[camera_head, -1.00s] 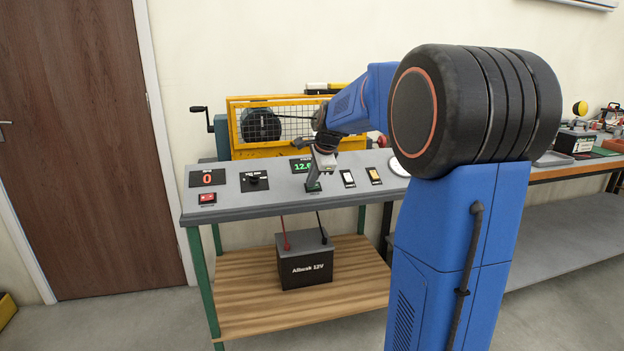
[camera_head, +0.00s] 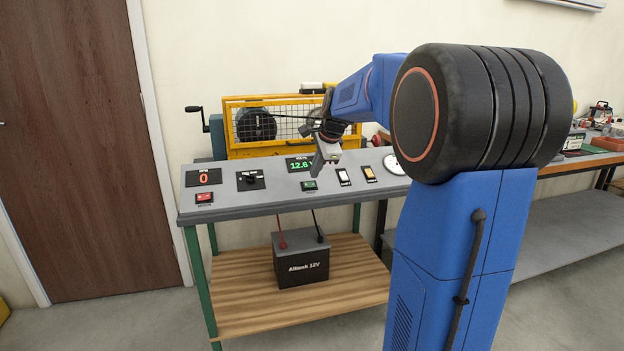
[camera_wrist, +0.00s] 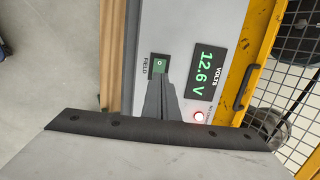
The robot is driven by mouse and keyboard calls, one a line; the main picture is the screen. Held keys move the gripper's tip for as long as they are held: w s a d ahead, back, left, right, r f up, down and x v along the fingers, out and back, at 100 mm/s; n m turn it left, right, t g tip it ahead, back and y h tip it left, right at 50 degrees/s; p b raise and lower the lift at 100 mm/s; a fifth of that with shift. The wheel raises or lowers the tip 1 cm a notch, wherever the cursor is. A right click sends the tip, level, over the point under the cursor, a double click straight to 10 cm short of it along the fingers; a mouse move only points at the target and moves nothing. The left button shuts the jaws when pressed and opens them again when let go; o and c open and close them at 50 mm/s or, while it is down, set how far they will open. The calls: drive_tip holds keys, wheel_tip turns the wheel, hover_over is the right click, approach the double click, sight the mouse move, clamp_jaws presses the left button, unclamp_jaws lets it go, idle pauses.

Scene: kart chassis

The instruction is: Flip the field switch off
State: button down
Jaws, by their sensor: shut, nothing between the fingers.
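The field switch (camera_head: 309,186) is a small green rocker in a dark frame on the sloping grey panel, below the voltage display. In the wrist view the field switch (camera_wrist: 159,65) sits beside its FIELD label, and its rocker is green. Which way the rocker is tipped is too small to tell. My gripper (camera_head: 317,173) is just above and behind the switch in the head view, with its fingers together and empty. In the wrist view my gripper (camera_wrist: 158,82) points at the switch, its tips close to the frame's edge. Contact cannot be made out.
The voltage display (camera_wrist: 206,71) reads 12.6 V, with a lit red lamp (camera_wrist: 198,115) near it. A red switch (camera_head: 204,198), a black rotary knob (camera_head: 250,179) and two rocker switches (camera_head: 343,177) share the panel. A yellow mesh cage (camera_head: 290,125) stands behind.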

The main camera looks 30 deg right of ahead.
sight(307, 185)
drive_tip(key=v, duration=0.9)
drive_tip(key=shift+r, duration=0.4)
drive_tip(key=shift+s+a, duration=0.1)
drive_tip(key=shift+s, duration=0.05)
drive_tip(key=shift+s+a, duration=0.2)
drive_tip(key=shift+a, duration=0.3)
drive_tip(key=x, duration=1.4)
drive_tip(key=shift+a, duration=0.1)
drive_tip(key=shift+f, duration=0.1)
